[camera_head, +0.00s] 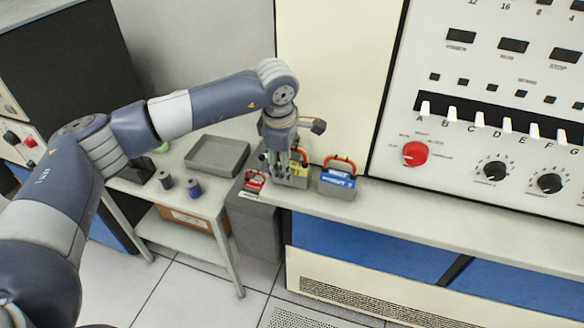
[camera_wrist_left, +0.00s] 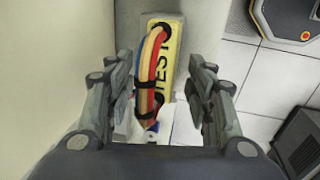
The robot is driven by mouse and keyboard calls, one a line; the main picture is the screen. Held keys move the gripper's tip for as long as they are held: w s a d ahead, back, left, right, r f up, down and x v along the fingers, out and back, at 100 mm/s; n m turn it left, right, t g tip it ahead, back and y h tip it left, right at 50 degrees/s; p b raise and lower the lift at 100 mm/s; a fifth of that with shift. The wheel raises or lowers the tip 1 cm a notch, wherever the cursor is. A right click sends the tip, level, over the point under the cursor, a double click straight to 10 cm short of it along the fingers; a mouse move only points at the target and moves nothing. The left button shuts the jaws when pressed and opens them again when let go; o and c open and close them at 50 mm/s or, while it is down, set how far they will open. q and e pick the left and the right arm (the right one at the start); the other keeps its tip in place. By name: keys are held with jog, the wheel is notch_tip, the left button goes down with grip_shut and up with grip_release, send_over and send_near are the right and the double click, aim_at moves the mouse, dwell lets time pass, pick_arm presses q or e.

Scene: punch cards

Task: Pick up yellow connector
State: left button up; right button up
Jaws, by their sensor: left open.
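The yellow connector (camera_head: 299,171) stands on the ledge in front of the cream panel, partly hidden behind my left gripper (camera_head: 283,166) in the head view. In the left wrist view the yellow connector (camera_wrist_left: 168,65) shows its lettered yellow face, with red, yellow and blue cables bound in a loop along its left side. My left gripper (camera_wrist_left: 162,115) is open, pointing down, with one finger on each side of the connector's near part. Whether the fingers touch it cannot be told. My right gripper is not in view.
A blue connector (camera_head: 338,178) with a red handle stands just right of the yellow one. A red connector (camera_head: 255,182) lies to the left. A grey tray (camera_head: 217,155) and two dark spools (camera_head: 193,187) are on the side table. The ledge (camera_head: 440,215) further right is clear.

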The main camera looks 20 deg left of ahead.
pick_arm(q)
jog(key=shift+c, duration=0.5)
jog(key=c, duration=0.4)
jog(key=shift+s+r, duration=0.1)
grip_shut()
jog(key=shift+w+r+b, duration=0.2)
jog(key=shift+r+b, duration=0.4)
jog(key=shift+s+d+r+b, duration=0.25)
jog(key=shift+s+r+b, duration=0.35)
jog(key=shift+r+b, duration=0.35)
jog(key=s+d+r+b, duration=0.1)
jog(key=s+d+b, duration=0.1)
jog(key=s, duration=0.5)
jog(key=s+d+r+b, duration=0.1)
jog(key=s+d+b, duration=0.2)
jog(key=s, duration=0.4)
jog(key=shift+s+a+r+p, duration=0.1)
jog(key=shift+r+p, duration=1.1)
jog(key=shift+r, duration=1.25)
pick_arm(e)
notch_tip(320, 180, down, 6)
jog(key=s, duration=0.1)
